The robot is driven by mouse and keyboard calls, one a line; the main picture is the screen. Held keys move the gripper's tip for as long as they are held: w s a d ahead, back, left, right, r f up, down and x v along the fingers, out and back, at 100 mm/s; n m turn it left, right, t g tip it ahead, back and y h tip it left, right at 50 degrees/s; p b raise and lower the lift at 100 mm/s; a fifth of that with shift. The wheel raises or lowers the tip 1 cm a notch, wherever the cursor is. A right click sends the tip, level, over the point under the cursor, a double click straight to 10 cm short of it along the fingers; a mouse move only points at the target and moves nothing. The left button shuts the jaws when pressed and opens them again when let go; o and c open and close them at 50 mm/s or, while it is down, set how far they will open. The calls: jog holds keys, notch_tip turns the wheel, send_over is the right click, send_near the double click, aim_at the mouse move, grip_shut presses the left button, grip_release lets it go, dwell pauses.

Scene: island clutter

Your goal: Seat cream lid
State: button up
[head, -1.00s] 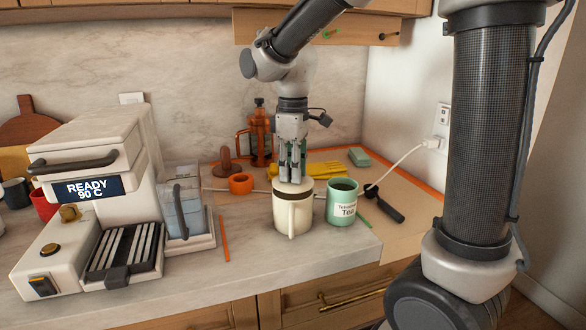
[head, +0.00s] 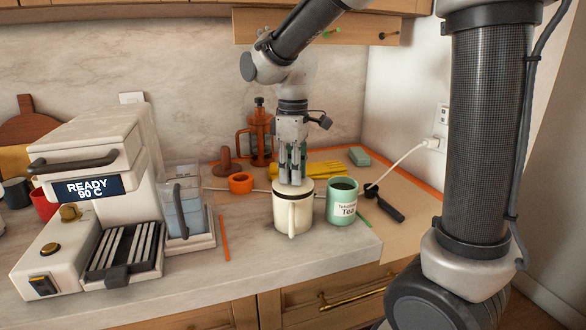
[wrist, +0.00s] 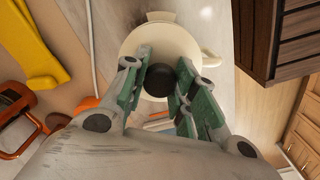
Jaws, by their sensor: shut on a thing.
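The cream mug (head: 293,215) stands upright near the counter's front edge, its handle facing the front. In the wrist view the lid (wrist: 150,40) is a pale disc with a dark round knob (wrist: 158,80). My gripper (head: 291,181) points straight down over the mug, shut on the lid's knob. In the wrist view, the green-padded fingers of my gripper (wrist: 161,68) stand on both sides of the knob. The fingers hide part of the lid.
A green tea mug (head: 342,203) stands close to the right of the cream mug. A black-handled tool (head: 391,211) lies beyond it. An orange ring (head: 241,183), yellow gloves (head: 325,168) and an orange press (head: 259,140) are behind. The coffee machine (head: 100,200) fills the left.

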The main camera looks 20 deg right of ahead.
jog(key=shift+f, duration=0.65)
jog(key=o, duration=1.1)
jog(key=shift+o, duration=0.2)
notch_tip(320, 180, up, 12)
